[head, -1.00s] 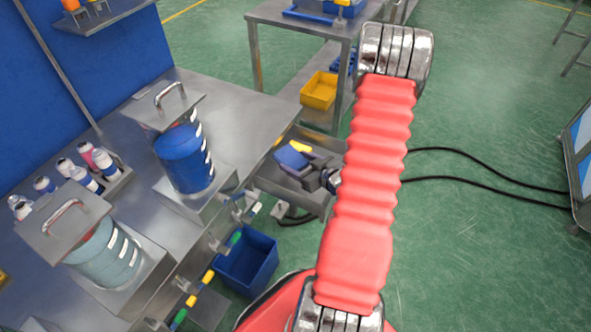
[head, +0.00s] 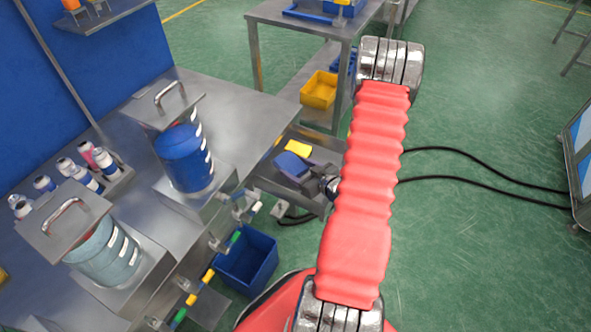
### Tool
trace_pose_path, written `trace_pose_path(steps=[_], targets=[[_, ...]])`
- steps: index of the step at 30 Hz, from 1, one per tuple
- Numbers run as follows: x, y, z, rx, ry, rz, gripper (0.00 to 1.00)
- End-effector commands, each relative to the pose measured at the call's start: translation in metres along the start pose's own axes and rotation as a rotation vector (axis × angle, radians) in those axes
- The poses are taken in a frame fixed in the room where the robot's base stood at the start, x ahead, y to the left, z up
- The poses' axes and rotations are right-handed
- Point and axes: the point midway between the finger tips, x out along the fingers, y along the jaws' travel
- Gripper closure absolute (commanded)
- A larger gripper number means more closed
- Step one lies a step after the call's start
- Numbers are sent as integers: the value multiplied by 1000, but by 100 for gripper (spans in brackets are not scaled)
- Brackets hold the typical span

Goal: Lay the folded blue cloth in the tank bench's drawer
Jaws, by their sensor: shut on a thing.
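The folded blue cloth (head: 291,166) is a small blue piece at the end of my arm, over the tank bench's open drawer (head: 321,152). My gripper (head: 303,176) is shut on the cloth, seen from above and behind. I cannot tell whether the cloth touches the drawer floor. The drawer sticks out from the right end of the steel tank bench (head: 245,108). My gripper and wrist hide part of its inside.
A yellow item (head: 298,147) lies in the drawer beyond the cloth. A blue tank (head: 184,158) and a pale tank (head: 104,252) stand on the bench. A blue bin (head: 247,262) is on the floor below. Black cables (head: 470,155) cross the green floor at right.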

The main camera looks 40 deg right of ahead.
Motion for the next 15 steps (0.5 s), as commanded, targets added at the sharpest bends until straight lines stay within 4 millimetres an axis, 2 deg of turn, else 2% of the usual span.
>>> trace_pose_path(steps=[1, 9, 10, 15], targets=[[1, 0, 8, -3, -15, 1, 60], [2, 1, 13, -3, -20, 4, 60], [2, 1, 13, -3, -20, 4, 37], [2, 2, 13, -3, -19, 7, 25]])
